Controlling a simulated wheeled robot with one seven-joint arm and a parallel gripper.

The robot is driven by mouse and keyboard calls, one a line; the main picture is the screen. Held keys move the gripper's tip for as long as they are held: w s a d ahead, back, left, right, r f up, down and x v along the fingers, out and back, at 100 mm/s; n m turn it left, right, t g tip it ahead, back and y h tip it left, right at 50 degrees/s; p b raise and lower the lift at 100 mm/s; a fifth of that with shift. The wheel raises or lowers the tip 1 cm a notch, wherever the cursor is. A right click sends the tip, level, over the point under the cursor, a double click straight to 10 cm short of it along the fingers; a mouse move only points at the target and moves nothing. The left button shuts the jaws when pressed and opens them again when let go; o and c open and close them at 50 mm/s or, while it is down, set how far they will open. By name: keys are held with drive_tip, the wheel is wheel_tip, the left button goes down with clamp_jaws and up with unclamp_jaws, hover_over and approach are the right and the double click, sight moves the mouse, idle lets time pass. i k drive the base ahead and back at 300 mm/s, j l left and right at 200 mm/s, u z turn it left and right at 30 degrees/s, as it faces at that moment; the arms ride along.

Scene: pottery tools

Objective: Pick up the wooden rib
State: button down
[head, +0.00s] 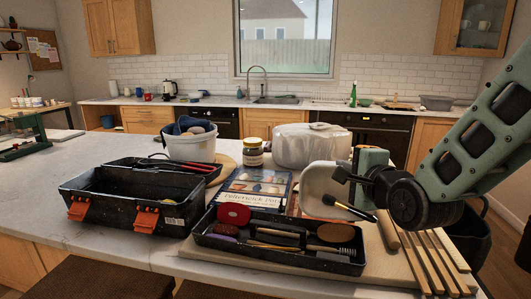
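A brown rounded flat piece (336,232), which looks like the wooden rib, lies at the right end of the black tool tray (215,241) on the counter. Its lower part meets other tools, so its full outline is hard to make out. My gripper (346,184) is above and slightly right of it, pointing left in front of a whitish rounded container (318,190). Its dark fingers look apart, with nothing seen between them.
The tray also holds a red rib (233,214), a purple piece (224,231) and several handled tools. A black toolbox (128,203) stands left, with a book (257,186), jar (252,152) and white bucket (190,146) behind. Wooden strips (428,262) lie right. The counter's front left is clear.

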sight(333, 232)
drive_tip(key=k+l, duration=0.15)
drive_tip(key=k, duration=0.25)
drive_tip(key=k+l, duration=0.15)
drive_tip(key=k, duration=0.25)
drive_tip(key=k+l, duration=0.15)
drive_tip(key=k, duration=0.25)
